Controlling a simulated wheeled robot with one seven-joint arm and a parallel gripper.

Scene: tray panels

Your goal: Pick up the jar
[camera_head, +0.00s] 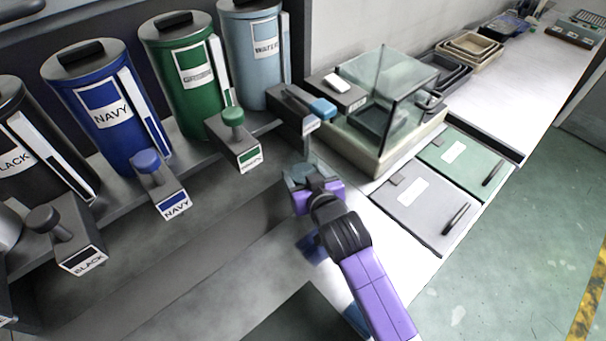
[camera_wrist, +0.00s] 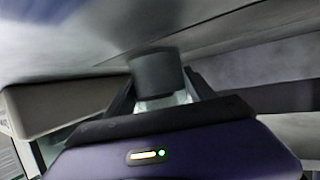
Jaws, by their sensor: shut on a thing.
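The jar shows in the wrist view as a dark grey, round-sided piece (camera_wrist: 156,72) above a paler, glassy part, between my two fingers. My gripper (camera_wrist: 160,98) is shut on it. In the head view my gripper (camera_head: 304,184) is at the centre, with a translucent grey-teal jar (camera_head: 298,171) at its far end, partly hidden by the purple jaw parts. I cannot tell from these frames whether the jar touches the surface below.
Navy (camera_head: 107,107), green (camera_head: 190,72) and light blue (camera_head: 254,52) canisters line the back left, with dispensing taps in front. A glass-sided case (camera_head: 385,103) stands right of my gripper. Grey (camera_head: 418,207) and green (camera_head: 465,165) panels lie on the white counter.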

